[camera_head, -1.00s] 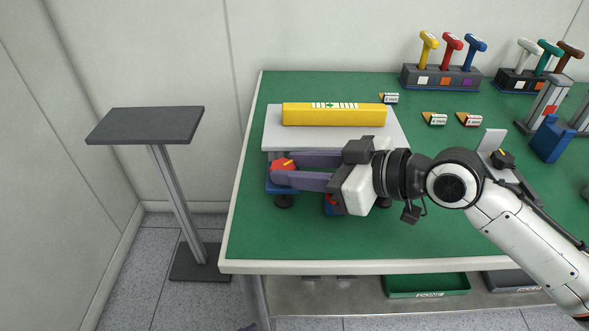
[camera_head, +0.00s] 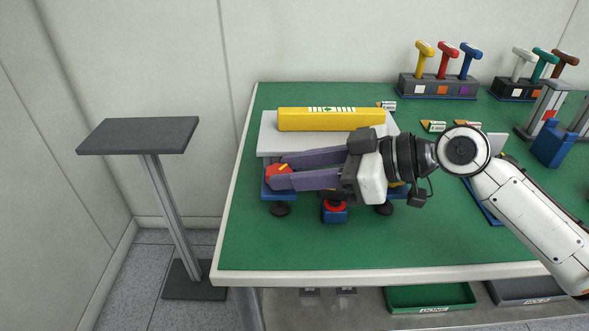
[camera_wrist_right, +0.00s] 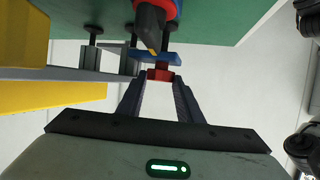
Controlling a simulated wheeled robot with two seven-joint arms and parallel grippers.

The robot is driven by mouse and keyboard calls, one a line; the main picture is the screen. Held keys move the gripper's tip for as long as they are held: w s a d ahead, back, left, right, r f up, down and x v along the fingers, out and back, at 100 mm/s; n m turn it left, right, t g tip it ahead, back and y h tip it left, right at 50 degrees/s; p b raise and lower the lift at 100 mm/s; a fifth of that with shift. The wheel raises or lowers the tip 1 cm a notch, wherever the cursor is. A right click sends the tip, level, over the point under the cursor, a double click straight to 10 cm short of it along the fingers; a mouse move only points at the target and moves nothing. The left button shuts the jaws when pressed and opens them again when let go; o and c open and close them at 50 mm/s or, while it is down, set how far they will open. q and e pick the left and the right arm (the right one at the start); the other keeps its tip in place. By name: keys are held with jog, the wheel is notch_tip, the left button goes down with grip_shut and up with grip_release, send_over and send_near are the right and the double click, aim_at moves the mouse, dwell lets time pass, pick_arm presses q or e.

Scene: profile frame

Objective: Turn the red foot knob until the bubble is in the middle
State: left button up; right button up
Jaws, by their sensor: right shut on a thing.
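The red foot knob (camera_head: 276,171), with a yellow mark on top, sits on a blue foot block at the near left corner of a pale plate (camera_head: 267,136). It also shows in the right wrist view (camera_wrist_right: 160,75). My right gripper (camera_head: 284,170) is shut on this knob, its purple fingers coming from the right. A yellow level (camera_head: 330,121) lies across the plate. Its vial (camera_head: 331,110) shows as a pale green strip with dark marks; the bubble's place is too small to tell. My left gripper is out of view.
Another foot with red and blue parts (camera_head: 335,210) stands just below my right gripper. Racks of coloured handles (camera_head: 438,86) stand at the back right, with small labelled blocks before them. The green table's near left area is clear. A dark-topped stand (camera_head: 140,136) is beside it.

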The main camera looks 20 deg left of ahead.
jog(key=o, duration=0.9)
jog(key=shift+f, duration=0.15)
jog(key=shift+o, duration=0.7)
jog(key=shift+w+d+r, duration=0.1)
jog(key=shift+d+r, duration=0.35)
jog(key=shift+d, duration=0.1)
jog(key=p+v, duration=0.1)
jog(key=v, duration=0.5)
jog(key=shift+s+d+p, duration=0.25)
jog(key=shift+d+p, duration=0.1)
jog(key=shift+d, duration=0.05)
